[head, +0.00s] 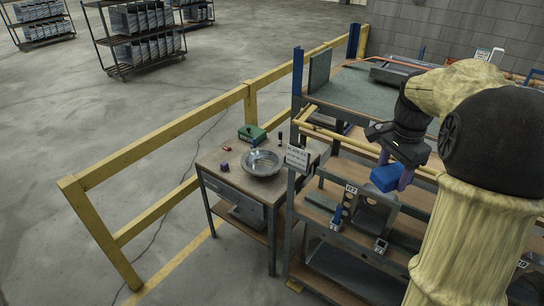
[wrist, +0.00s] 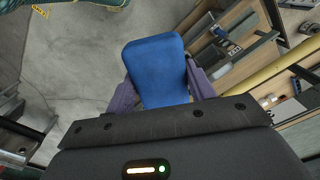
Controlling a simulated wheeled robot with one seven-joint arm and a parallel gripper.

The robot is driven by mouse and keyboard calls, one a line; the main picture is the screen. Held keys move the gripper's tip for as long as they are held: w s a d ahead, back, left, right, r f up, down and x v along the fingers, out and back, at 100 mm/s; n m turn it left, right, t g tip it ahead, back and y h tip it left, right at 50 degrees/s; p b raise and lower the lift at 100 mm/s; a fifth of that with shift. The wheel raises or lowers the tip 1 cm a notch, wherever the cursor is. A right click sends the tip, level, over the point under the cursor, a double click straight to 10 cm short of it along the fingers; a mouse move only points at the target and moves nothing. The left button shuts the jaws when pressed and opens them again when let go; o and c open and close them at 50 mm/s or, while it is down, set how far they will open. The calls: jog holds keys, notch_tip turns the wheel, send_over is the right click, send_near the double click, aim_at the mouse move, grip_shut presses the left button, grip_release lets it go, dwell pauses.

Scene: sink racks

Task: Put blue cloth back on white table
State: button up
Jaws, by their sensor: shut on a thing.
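My gripper (head: 391,180) is shut on a blue block-like thing (head: 385,177), which looks like the blue cloth. In the wrist view the blue cloth (wrist: 157,72) sits between the two purple fingers of my gripper (wrist: 158,88). It hangs in front of the rack, above the shelf with the grey bracket. A small table (head: 227,177) with a brownish top stands left of the rack; no plainly white table shows. My gripper is to the right of this table and apart from it.
A metal bowl (head: 262,163), a green box (head: 252,134) and a small purple-red thing (head: 225,167) are on the small table. A yellow railing (head: 150,160) runs behind it. The rack (head: 297,120) with a sign (head: 297,158) stands between table and arm. A grey bracket (head: 372,212) is on its shelf.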

jog(key=w+a+f+n+b, duration=0.1)
jog(key=a+f+n+b, duration=0.2)
jog(key=f, duration=1.9)
jog(key=w+a+f+n+b, duration=0.1)
jog(key=a+f+n+b, duration=0.3)
jog(key=f, duration=1.9)
jog(key=w+a+f+n+b, duration=0.2)
jog(key=f+b, duration=0.8)
jog(key=f, duration=1.2)
jog(key=a+n, duration=0.2)
jog(key=n, duration=0.2)
jog(key=shift+a+f, duration=0.25)
jog(key=shift+f, duration=0.1)
jog(key=shift+w, duration=0.1)
jog(key=shift+a, duration=0.1)
